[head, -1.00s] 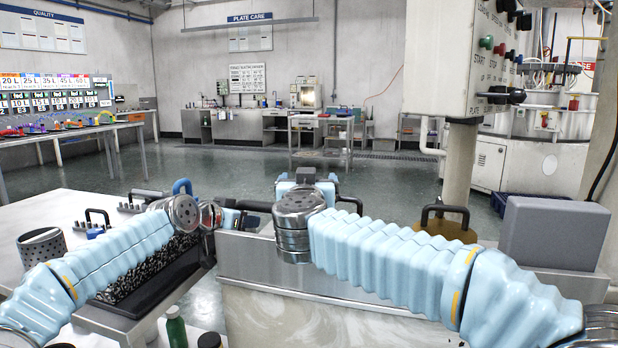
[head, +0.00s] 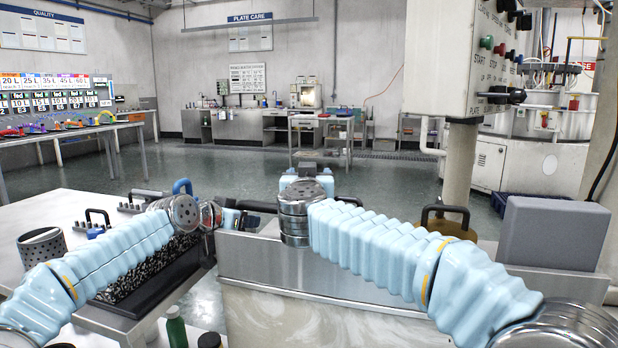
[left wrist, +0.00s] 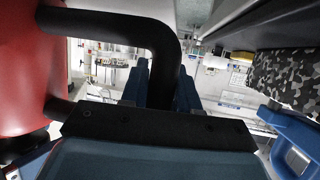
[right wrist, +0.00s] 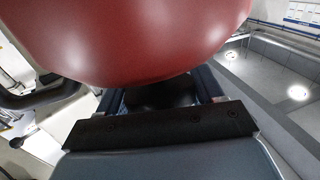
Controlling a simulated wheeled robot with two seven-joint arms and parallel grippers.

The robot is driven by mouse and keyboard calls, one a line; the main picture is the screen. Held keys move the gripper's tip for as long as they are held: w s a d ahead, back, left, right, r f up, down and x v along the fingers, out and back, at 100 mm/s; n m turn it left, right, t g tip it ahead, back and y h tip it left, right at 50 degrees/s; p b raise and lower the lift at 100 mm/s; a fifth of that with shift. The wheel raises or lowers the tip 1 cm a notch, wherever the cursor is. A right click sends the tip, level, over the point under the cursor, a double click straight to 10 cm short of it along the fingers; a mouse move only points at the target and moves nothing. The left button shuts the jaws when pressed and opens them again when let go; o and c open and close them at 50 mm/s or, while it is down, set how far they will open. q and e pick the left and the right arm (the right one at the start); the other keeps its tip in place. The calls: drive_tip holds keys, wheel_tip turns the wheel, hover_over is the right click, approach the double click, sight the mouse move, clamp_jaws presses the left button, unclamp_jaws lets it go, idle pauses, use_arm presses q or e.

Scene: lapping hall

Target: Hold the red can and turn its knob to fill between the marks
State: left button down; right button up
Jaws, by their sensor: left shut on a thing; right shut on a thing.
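The red can (left wrist: 25,70) fills the left side of the left wrist view, with its black handle (left wrist: 165,45) looping out to the right. My left gripper (left wrist: 162,88) is shut on that handle, its blue fingers on either side. In the right wrist view the red can (right wrist: 135,35) fills the upper middle. My right gripper (right wrist: 163,92) is shut on a dark part under the can's body, likely the knob, mostly hidden. The fill marks and the level show in no view.
A steel-topped bench (head: 340,285) lies below my right arm, with a grey box (head: 552,233) at its right. A speckled black block (head: 150,275) and a perforated cup (head: 42,247) are at the left. A green bottle (head: 176,328) stands low in front.

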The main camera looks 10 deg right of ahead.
drive_tip(key=shift+m+h, duration=0.3)
drive_tip(key=shift+h, duration=0.2)
drive_tip(key=m+h, duration=0.1)
drive_tip(key=m+g+h, duration=0.1)
drive_tip(key=h, duration=0.1)
drive_tip(key=shift+d+h, duration=0.2)
drive_tip(key=shift+h, duration=0.1)
drive_tip(key=shift+s+d+m+g+h, duration=0.1)
drive_tip(key=shift+d+m+g+h, duration=0.05)
drive_tip(key=shift+m+g+h, duration=0.6)
drive_tip(key=shift+s+d+m+g+h, duration=0.1)
drive_tip(key=shift+m+g+h, duration=0.45)
drive_tip(key=shift+m+h, duration=0.4)
drive_tip(key=shift+h, duration=0.3)
drive_tip(key=o, duration=1)
drive_tip(key=shift+c, duration=0.2)
drive_tip(key=v, duration=1.2)
drive_tip(key=shift+r, duration=0.15)
